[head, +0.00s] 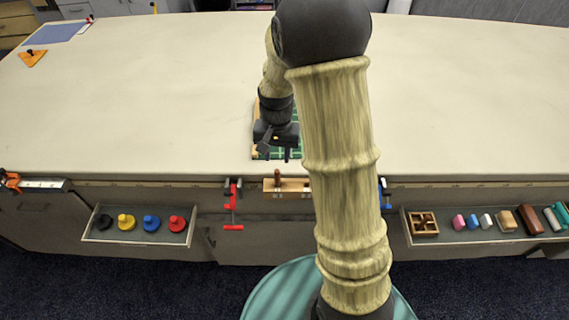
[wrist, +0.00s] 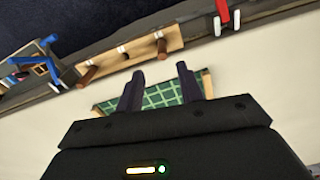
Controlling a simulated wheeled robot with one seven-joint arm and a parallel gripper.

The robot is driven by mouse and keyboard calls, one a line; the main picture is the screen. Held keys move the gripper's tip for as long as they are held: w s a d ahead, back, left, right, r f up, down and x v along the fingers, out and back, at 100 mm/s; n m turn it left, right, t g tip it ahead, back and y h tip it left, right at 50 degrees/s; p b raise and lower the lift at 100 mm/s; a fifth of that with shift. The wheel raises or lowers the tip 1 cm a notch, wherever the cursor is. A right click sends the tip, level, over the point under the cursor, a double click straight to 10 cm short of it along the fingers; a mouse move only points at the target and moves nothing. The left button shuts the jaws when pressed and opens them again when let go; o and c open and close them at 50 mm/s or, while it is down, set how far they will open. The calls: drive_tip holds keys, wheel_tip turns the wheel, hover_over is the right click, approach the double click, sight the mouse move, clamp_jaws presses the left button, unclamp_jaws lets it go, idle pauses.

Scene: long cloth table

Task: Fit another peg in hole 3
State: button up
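A light wooden block with holes (head: 292,186) is at the table's front edge; it also shows in the wrist view (wrist: 140,51). One brown peg (wrist: 161,45) stands near its right end in the wrist view and also shows in the head view (head: 277,177). Another brown peg (wrist: 87,76) stands near the other end, hidden by my arm in the head view. A dark hole (wrist: 124,57) between them looks empty. I cannot read the hole numbers. My gripper (head: 278,152) is open and empty over the green gridded board, its fingers apart in the wrist view (wrist: 160,88).
The green gridded board (wrist: 155,97) has wooden ends. A red clamp (head: 232,196) and a blue clamp (head: 385,192) flank the block. Trays hold coloured knobbed discs (head: 150,222) and small blocks (head: 507,219). An orange triangle (head: 31,59) lies far left. Much of the tabletop is clear.

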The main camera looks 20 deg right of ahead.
drive_tip(key=s+r+n+t, duration=0.1)
drive_tip(key=s+r+n, duration=0.1)
drive_tip(key=s, duration=0.4)
drive_tip(key=s+r+n+t, duration=0.1)
drive_tip(key=s+r+n, duration=0.2)
drive_tip(key=s, duration=0.4)
drive_tip(key=shift+s+r, duration=0.25)
drive_tip(key=shift+r, duration=0.1)
idle(0.3)
